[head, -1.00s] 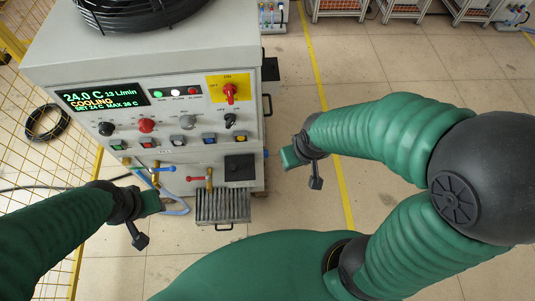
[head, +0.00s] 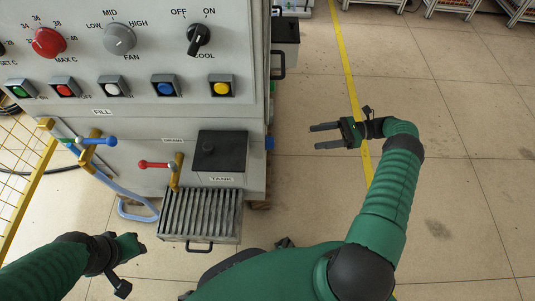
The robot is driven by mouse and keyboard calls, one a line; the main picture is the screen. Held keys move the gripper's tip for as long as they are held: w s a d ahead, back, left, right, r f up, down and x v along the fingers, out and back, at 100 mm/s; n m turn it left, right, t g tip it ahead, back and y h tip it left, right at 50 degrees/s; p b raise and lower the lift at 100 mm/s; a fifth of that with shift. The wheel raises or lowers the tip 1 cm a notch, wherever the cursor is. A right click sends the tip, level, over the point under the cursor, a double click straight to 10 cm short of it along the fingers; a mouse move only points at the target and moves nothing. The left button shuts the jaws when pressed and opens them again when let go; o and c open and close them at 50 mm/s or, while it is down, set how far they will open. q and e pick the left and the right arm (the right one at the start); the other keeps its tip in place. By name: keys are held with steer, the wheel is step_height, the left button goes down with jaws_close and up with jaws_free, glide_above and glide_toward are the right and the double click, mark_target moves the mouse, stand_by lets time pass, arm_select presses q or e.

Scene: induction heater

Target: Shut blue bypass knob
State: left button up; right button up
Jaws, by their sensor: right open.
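A small blue part (head: 269,142), which looks like the bypass knob, sticks out at the cabinet's lower right edge. Only a sliver of it shows and no label is visible, so its setting cannot be told. My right gripper (head: 317,137) is open and empty, with two dark fingers pointing left toward the blue part at about its height in the picture, apart from it. My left gripper (head: 138,246) is at the lower left, in front of the cabinet; its fingers cannot be made out.
The cabinet (head: 150,140) carries a blue fill lever (head: 98,141), a red drain lever (head: 155,165), a black tank lid (head: 220,150) and a slatted grate (head: 200,214). A dark box (head: 285,45) juts from its right side. The floor on the right is clear.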

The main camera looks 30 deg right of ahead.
steer(key=w+a+f+t+b, duration=0.1)
steer(key=w+a, duration=0.5)
steer(key=a, duration=0.7)
steer(key=shift+w+f+m+y+b, duration=0.2)
steer(key=shift+f+m+y+b, duration=0.2)
steer(key=shift+f+b, duration=0.25)
steer(key=shift+c, duration=0.5)
arm_select(q)
steer(key=x, duration=0.2)
steer(key=s+x, duration=0.1)
steer(key=x, duration=0.1)
steer(key=shift+f, duration=0.15)
arm_select(e)
steer(key=shift+r, duration=0.1)
jaws_close()
